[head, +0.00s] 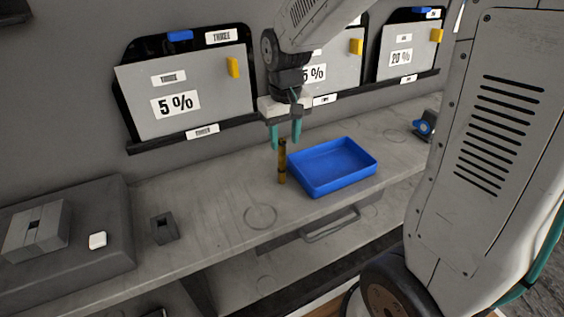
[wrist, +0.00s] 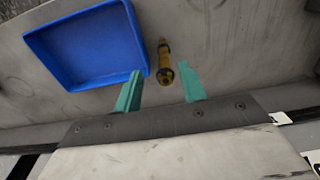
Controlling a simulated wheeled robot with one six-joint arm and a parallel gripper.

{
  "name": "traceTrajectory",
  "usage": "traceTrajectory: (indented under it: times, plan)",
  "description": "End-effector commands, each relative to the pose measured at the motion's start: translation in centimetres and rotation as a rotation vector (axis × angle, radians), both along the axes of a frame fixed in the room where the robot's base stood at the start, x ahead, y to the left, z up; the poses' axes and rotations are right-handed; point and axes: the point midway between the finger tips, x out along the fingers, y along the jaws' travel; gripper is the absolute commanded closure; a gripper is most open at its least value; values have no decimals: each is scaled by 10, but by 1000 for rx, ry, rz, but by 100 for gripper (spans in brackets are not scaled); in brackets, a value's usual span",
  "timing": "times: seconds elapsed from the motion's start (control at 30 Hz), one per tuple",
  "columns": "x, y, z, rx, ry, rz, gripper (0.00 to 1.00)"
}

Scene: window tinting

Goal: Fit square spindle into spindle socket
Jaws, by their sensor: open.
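The square spindle, a thin brass-coloured bar (head: 282,162), stands upright on the grey bench just left of the blue tray. In the wrist view the spindle (wrist: 165,62) shows between my two teal fingers, with a gap on each side. My gripper (head: 286,146) points down over it, open and empty, with its fingertips about level with the spindle's top. A small dark grey block (head: 164,228) with an opening in its top stands on the bench at left; it looks like the spindle socket, but I cannot tell for certain.
A blue tray (head: 334,188), empty, lies close right of the spindle and also shows in the wrist view (wrist: 88,85). A raised grey slab (head: 112,255) at left bears a slotted block (head: 38,228) and a white piece (head: 97,240). Labelled panels (head: 188,90) line the wall behind.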

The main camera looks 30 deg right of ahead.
Motion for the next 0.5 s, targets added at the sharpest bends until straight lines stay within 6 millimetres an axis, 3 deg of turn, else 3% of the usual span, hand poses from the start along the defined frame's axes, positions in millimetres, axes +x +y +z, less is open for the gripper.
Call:
traceTrajectory:
  times: [0.23, 0.5]
  plan:
    - [3, 6, -37, 0, 5, -1, 59]
    - [3, 5, -44, 0, 1, 0, 59]
